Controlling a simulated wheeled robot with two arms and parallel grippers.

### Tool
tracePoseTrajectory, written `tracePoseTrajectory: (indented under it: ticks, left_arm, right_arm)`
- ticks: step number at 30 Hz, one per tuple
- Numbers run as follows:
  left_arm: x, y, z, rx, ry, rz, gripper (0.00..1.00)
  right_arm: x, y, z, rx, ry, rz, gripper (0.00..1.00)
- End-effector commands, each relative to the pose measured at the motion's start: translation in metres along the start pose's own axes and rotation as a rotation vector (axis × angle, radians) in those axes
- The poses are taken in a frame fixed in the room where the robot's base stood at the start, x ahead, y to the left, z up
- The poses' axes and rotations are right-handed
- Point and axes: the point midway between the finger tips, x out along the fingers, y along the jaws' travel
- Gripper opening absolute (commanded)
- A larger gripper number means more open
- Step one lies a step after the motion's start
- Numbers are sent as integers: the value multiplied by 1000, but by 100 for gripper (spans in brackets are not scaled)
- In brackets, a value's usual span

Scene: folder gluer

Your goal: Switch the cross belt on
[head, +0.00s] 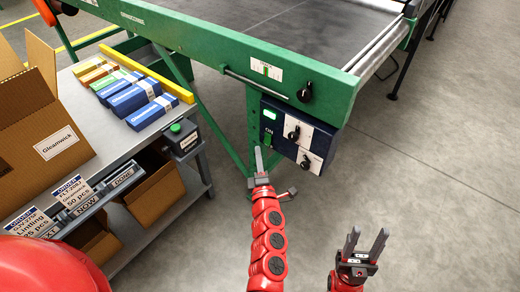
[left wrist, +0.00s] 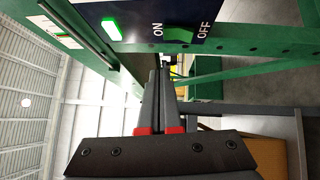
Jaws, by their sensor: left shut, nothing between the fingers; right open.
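The dark blue control box (head: 284,150) hangs under the green machine frame. On its left part are a bright green lamp (head: 269,113) and a green switch (head: 267,141) marked ON above. The left wrist view shows the lit lamp (left wrist: 112,28) and the switch (left wrist: 178,35) between the words ON and OFF; which side is pressed I cannot tell. My left gripper (head: 259,160) is shut and empty, its tips just below the switch in the head view; contact is not clear. In the left wrist view its fingers (left wrist: 160,80) are together. My right gripper (head: 367,243) is open and empty, over the floor.
Two white plates with black knobs (head: 293,132) sit right of the switch. A bench (head: 130,150) with cartons and a button box (head: 183,137) stands left. Floor at right is clear.

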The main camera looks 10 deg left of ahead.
Motion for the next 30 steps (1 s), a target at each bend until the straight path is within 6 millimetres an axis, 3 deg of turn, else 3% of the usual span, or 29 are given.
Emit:
tracePoseTrajectory:
  ticks: [6,12,30]
  left_arm:
    - [-46,10,2,0,-2,-1,0]
    - [-73,15,1,0,-1,0,0]
    - [-81,16,1,0,2,3,0]
  right_arm:
    - [13,1,-2,0,1,0,50]
    - [17,1,-3,0,1,0,50]
    - [18,1,-3,0,1,0,50]
